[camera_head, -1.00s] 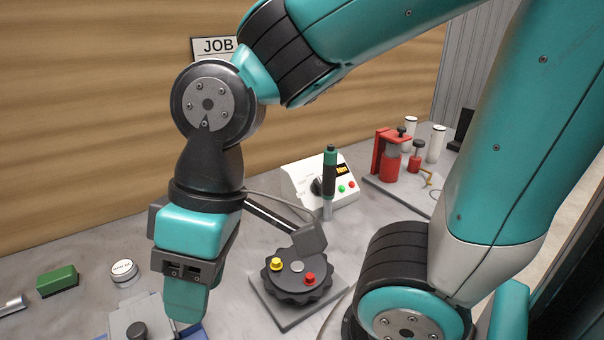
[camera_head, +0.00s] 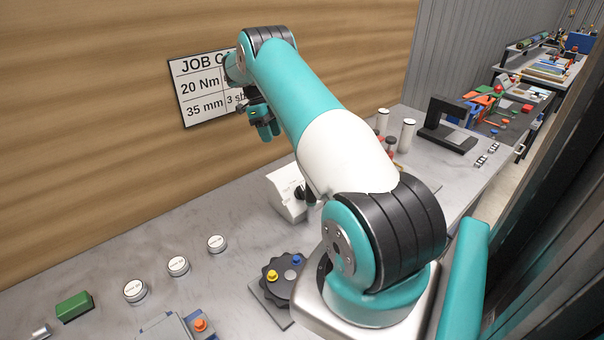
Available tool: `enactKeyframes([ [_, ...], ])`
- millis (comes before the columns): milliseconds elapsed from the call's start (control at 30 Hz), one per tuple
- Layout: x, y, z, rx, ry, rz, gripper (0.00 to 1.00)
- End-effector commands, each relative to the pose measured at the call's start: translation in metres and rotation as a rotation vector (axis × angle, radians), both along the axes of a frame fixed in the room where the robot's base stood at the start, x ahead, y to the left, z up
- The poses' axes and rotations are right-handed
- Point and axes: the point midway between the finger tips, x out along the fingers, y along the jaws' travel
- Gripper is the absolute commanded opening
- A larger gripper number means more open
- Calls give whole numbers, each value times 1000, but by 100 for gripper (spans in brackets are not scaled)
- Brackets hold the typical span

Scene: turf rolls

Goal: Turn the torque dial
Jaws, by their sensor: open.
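The torque dial (camera_head: 299,193) is a small black knob on the front of a white sloped box (camera_head: 285,194). My arm covers the right part of this box, including its display and buttons. My gripper (camera_head: 269,134) is far out in front of the wood wall, beside the job card. Its fingers point down and are apart, with nothing seen between them. In the picture it shows above and left of the dial, clear of it.
The job card (camera_head: 187,88) reads 20 Nm and 35 mm. A black round turntable (camera_head: 272,290) with yellow and blue pegs lies nearer. Several white round caps (camera_head: 178,266), a green block (camera_head: 74,307) and a grey fixture with an orange peg (camera_head: 200,325) lie left.

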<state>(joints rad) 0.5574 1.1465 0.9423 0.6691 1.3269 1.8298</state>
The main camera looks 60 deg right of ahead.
Motion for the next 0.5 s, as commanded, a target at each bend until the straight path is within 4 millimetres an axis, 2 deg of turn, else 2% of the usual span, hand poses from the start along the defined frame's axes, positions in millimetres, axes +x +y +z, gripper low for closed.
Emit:
enactKeyframes([
  [33,-11,-15,-4,-20,18,-128,43],
  [100,-22,-28,-14,-47,36,-267,43],
  [200,-32,-38,-23,-69,50,-382,43],
  [500,-38,-40,-44,-80,53,-424,43],
])
